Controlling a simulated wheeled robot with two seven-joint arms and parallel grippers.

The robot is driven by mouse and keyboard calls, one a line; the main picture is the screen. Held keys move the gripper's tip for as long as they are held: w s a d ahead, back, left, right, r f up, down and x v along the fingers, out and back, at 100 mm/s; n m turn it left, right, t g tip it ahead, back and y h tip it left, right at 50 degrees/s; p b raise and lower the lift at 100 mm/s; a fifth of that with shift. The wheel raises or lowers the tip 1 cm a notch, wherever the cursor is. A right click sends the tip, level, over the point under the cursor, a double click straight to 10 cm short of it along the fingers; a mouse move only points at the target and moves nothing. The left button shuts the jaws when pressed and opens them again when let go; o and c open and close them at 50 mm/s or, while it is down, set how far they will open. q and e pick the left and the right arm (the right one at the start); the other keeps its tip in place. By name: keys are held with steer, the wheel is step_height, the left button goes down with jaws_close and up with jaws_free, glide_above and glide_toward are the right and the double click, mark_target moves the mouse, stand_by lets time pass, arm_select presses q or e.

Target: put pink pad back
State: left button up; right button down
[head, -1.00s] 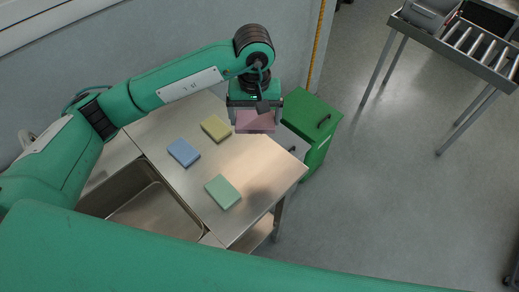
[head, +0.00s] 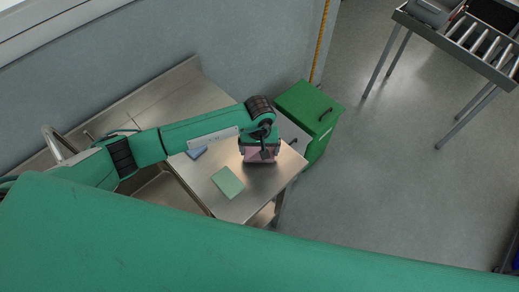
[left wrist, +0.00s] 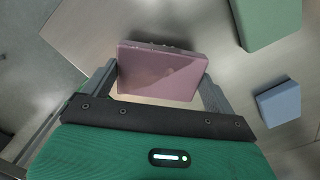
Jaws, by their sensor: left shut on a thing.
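The pink pad (head: 260,154) is between the fingers of my left gripper (head: 259,150), over the right part of the steel table (head: 262,192). In the left wrist view the pink pad (left wrist: 160,72) shows its broad face, with a finger of my left gripper (left wrist: 160,82) against each side. I cannot tell whether the pad touches the table. The green pad (head: 228,182) lies flat on the table, left of and below the gripper in the head view. The blue pad (head: 197,153) is partly hidden by my left arm. The yellow pad is not visible. My right gripper is not in view.
A steel sink (head: 165,193) is at the table's left. A green cabinet (head: 307,112) stands beyond the table's right end. A roller conveyor (head: 470,42) is at the far upper right, with open floor between. A tall tap (head: 52,142) stands by the sink.

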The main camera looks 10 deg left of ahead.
arm_select(q)
steer(key=shift+f, duration=1.05)
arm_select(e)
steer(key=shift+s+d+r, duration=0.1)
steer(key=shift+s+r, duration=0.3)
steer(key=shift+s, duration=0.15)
arm_select(q)
steer(key=shift+f, duration=0.25)
steer(key=o, duration=0.7)
steer(key=shift+r, duration=0.1)
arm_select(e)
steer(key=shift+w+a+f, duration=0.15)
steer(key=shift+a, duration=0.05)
arm_select(q)
steer(key=shift+r, duration=0.1)
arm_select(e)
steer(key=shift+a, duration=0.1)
